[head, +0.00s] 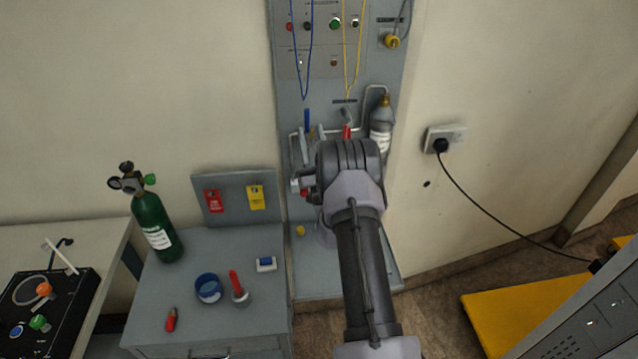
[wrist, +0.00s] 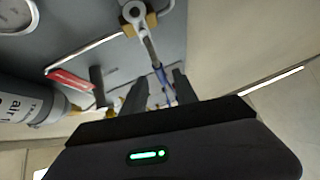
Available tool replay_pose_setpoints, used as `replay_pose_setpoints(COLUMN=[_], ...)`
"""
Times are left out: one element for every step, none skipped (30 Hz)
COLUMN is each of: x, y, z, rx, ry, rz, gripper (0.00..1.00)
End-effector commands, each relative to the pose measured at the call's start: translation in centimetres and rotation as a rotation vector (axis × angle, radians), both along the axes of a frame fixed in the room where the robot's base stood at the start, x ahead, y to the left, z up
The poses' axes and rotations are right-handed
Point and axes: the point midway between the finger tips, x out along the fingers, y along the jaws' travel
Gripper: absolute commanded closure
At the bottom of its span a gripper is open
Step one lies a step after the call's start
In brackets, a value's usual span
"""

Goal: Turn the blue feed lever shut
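The blue feed lever (head: 307,120) stands upright on the grey wall panel in the head view. In the wrist view the lever (wrist: 160,75) runs from a round pivot fitting down between the two dark fingertips of my gripper (wrist: 159,92). The fingers are apart, with a gap visible on both sides of the lever; I cannot tell whether either touches it.
A grey cylinder (head: 381,130) is mounted right of the levers, with piping around it. Blue and yellow cords hang on the panel above. A cabinet (head: 190,325) at left bears a blue tape roll (head: 208,288) and small tools. A green bottle (head: 153,225) stands behind them.

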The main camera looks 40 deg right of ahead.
Motion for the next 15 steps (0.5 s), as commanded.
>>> replay_pose_setpoints(x=[-0.3,-0.5,-0.8,-1.0,-1.3,-1.6,-1.9,-2.2,-2.6,-2.9,-3.2,-3.7,-4.0,-4.3,-4.7], y=[0.1,0.2,0.3,0.4,0.6,0.7,0.8,1.0,1.2,1.3,1.4,1.6,1.8,1.9,2.1], z=[-1.5,-1.7,-2.0,-2.2,-2.4,-2.9,-3.2,-3.5,-4.0,-4.3,-4.7,-5.1,-5.5,-5.8,-6.2], rx=[-0.001,-0.001,-0.001,0.0,-0.001,-0.001,0.0,-0.001,-0.002,-0.002,-0.002,-0.002,-0.002,-0.002,-0.002], ry=[-0.002,-0.002,-0.003,-0.002,-0.003,-0.003,-0.002,-0.002,-0.001,-0.001,-0.002,-0.002,-0.002,-0.002,-0.002], rz=[0.0,0.0,0.0,-0.001,-0.001,-0.001,-0.001,0.0,0.0,0.0,-0.001,-0.001,-0.001,-0.001,-0.001], gripper=[0.65,0.65,0.65,0.65,0.65,0.65,0.65,0.65,0.65,0.65,0.65,0.65,0.65,0.65,0.65])
